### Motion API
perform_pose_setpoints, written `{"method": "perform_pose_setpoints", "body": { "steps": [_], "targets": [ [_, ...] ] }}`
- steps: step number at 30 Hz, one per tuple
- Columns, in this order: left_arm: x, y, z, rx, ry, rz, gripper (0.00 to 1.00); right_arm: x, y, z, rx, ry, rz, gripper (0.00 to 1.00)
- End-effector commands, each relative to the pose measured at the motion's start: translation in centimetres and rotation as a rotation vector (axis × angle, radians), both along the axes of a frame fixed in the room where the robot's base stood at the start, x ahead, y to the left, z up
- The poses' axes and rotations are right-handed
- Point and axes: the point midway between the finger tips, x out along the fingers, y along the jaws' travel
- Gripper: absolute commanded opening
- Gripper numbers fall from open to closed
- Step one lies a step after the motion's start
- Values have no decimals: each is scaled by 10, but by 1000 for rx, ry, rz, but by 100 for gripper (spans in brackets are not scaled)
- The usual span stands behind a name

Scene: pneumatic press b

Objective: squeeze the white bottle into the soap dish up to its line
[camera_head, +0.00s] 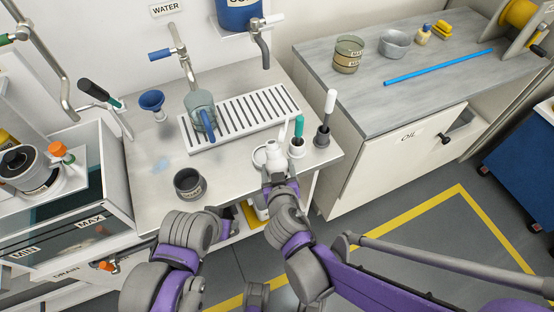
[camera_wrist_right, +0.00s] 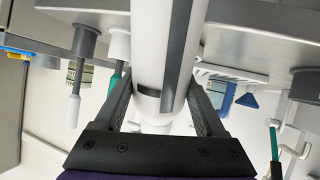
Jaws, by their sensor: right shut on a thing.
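My right gripper (camera_head: 270,178) is shut on the white bottle (camera_head: 274,153) at the front edge of the steel counter. In the right wrist view the bottle (camera_wrist_right: 150,45) fills the middle, with a dark stripe along its side, between the fingers of my right gripper (camera_wrist_right: 162,88).
Two brushes in holders, green-handled (camera_head: 298,128) and white-handled (camera_head: 328,106), stand close right of the bottle. A dark cup (camera_head: 189,185) stands to the left. Behind are a drain grate (camera_head: 262,108) and a glass jug (camera_head: 201,106). The counter between cup and grate is mostly clear.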

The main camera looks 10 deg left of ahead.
Motion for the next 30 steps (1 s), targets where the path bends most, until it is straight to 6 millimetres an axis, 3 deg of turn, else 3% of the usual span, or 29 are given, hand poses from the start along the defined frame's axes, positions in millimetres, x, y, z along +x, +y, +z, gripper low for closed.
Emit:
{"method": "perform_pose_setpoints", "body": {
  "steps": [14, 22, 30],
  "targets": [
    [1, 0, 10, 0, -3, 0, 50, 1, 0, 3, -35, 52, -3, 2],
    [6, 0, 41, 0, -14, 0, 50, 1, 0, 5, -219, 325, 0, 2],
    [10, 0, 57, 0, -21, 0, 50, 3, 2, 6, -429, 636, 2, 2]
  ]
}}
